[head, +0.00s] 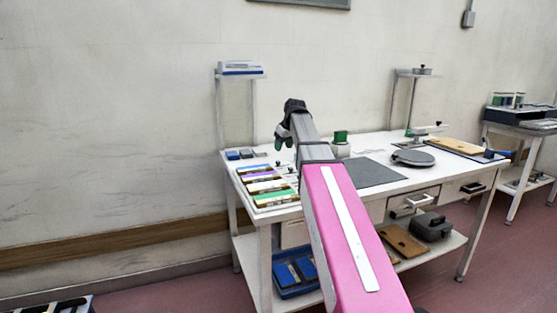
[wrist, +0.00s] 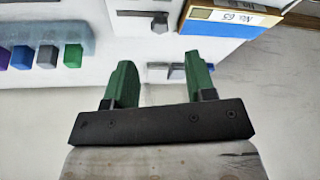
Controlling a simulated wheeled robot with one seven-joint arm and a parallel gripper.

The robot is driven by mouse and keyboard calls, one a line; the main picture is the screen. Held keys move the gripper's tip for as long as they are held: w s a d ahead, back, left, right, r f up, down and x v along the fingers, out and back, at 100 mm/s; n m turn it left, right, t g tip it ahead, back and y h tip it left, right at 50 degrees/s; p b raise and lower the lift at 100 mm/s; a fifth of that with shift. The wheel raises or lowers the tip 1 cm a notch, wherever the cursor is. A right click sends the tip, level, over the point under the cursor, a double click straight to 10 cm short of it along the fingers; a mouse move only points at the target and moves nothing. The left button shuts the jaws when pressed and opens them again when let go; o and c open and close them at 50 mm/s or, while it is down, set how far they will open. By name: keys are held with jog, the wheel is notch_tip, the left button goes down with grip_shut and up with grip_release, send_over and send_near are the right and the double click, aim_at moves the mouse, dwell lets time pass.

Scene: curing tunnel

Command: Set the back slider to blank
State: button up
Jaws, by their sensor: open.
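My gripper (wrist: 158,75) is open and empty, its two green fingers apart in the wrist view. In the head view my gripper (head: 282,136) is over the left part of the white table (head: 355,148). In the wrist view a dark grey slider knob (wrist: 160,23) sits on a white panel, beyond the fingertips. A second slot with a small dark piece (wrist: 178,66) shows between the fingertips, partly hidden by the right finger. I cannot tell which is the back slider, nor read any position marks. No contact with either shows.
Coloured blocks, including a green block (wrist: 73,56), stand left in the wrist view; a box labelled "No 05" (wrist: 232,17) is upper right. In the head view, coloured strips (head: 270,188) lie at the table's left, and a round grey plate (head: 413,158) sits right.

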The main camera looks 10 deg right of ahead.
aim_at(278, 161)
jog(key=x, duration=0.7)
jog(key=shift+w+f, duration=0.15)
jog(key=shift+f, duration=0.15)
